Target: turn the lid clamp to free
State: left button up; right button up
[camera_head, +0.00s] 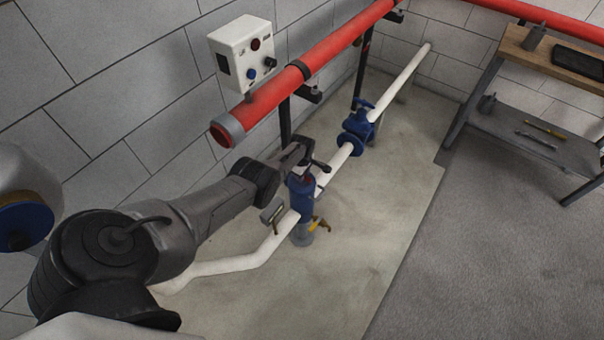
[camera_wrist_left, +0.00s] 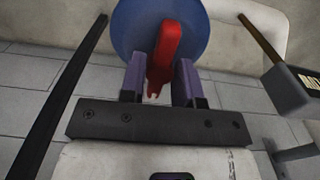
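The blue strainer pot (camera_head: 302,197) stands upright on the white pipe, with a red lid clamp (camera_head: 307,179) on top, partly hidden by my gripper. My left gripper (camera_head: 303,166) reaches over the pot's top from the left. In the left wrist view, the red clamp (camera_wrist_left: 168,48) shows as a bar in front of the round blue lid (camera_wrist_left: 128,28). The two purple-grey fingers of my left gripper (camera_wrist_left: 161,68) stand apart on either side of the clamp, close to it. Whether they touch it is unclear. My right gripper is not in view.
A yellow-handled valve (camera_head: 320,225) sits low beside the pot. A blue valve (camera_head: 355,138) is farther along the pipe. A red pipe (camera_head: 330,52) and a white control box (camera_head: 243,55) are above. A bench (camera_head: 530,125) stands at right, with free floor before it.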

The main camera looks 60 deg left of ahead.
pick_arm(q)
jog(key=shift+o, duration=1)
notch_tip(320, 180, up, 14)
jog(key=p, duration=1.1)
jog(key=shift+f, duration=0.1)
